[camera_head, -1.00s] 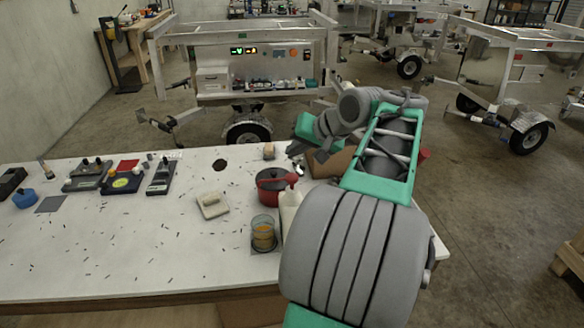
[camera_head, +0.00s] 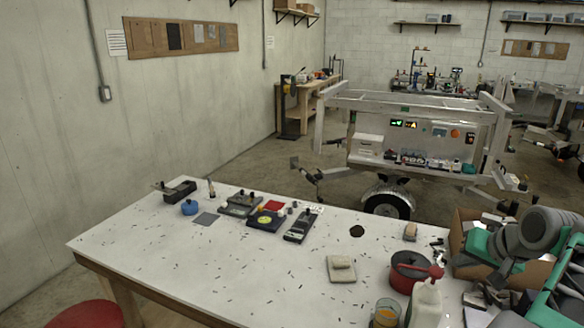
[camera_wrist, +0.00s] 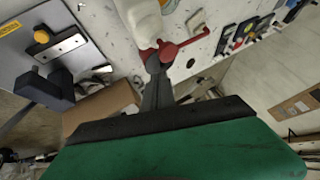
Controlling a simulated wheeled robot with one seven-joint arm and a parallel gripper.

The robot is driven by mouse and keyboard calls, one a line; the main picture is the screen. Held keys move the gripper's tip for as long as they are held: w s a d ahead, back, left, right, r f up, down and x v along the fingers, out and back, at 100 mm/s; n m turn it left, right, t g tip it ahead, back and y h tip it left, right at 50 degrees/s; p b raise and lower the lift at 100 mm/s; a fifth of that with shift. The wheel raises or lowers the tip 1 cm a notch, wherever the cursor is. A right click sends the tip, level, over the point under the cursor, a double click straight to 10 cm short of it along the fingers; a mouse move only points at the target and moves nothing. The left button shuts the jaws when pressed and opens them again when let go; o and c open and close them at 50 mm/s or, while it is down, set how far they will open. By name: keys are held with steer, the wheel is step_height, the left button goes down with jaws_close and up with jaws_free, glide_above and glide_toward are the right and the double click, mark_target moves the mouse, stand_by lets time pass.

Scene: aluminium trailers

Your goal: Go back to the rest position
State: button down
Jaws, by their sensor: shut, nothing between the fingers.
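My gripper (camera_wrist: 153,62) shows in the wrist view with its two dark fingers together and nothing between them. Its tips appear close to a white bottle (camera_wrist: 142,18) with a red pump top (camera_wrist: 172,48); I cannot tell whether they touch. In the head view my grey and green arm reaches in at the right edge, above the right end of the white table. The bottle (camera_head: 425,306) stands there near the front, left of my arm. A red pot (camera_head: 402,272) is just behind it.
The white table (camera_head: 240,268) also bears a glass with orange contents (camera_head: 386,314), a beige block (camera_head: 341,268) and dark devices (camera_head: 266,219) at the back. A cardboard box (camera_head: 462,228) is beside my arm. A trailer (camera_head: 420,130) stands behind. The table's left front is mostly clear.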

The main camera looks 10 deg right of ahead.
steer(key=s+f+m+g, duration=0.1)
steer(key=s+f+g, duration=0.1)
steer(key=s+f, duration=0.5)
steer(key=s+a+f+g, duration=0.3)
steer(key=s+a+f, duration=0.2)
steer(key=a+f, duration=0.15)
steer(key=w+a+r+n, duration=0.1)
steer(key=w+a+n, duration=0.1)
steer(key=a, duration=0.7)
steer(key=w+a+r+n, duration=0.1)
steer(key=a+n, duration=0.3)
steer(key=a, duration=0.5)
steer(key=w+a+r+n+t, duration=0.1)
steer(key=w+a+r+n, duration=0.1)
steer(key=a, duration=0.7)
steer(key=shift+w+a+n+y, duration=0.3)
steer(key=shift+a+n, duration=0.1)
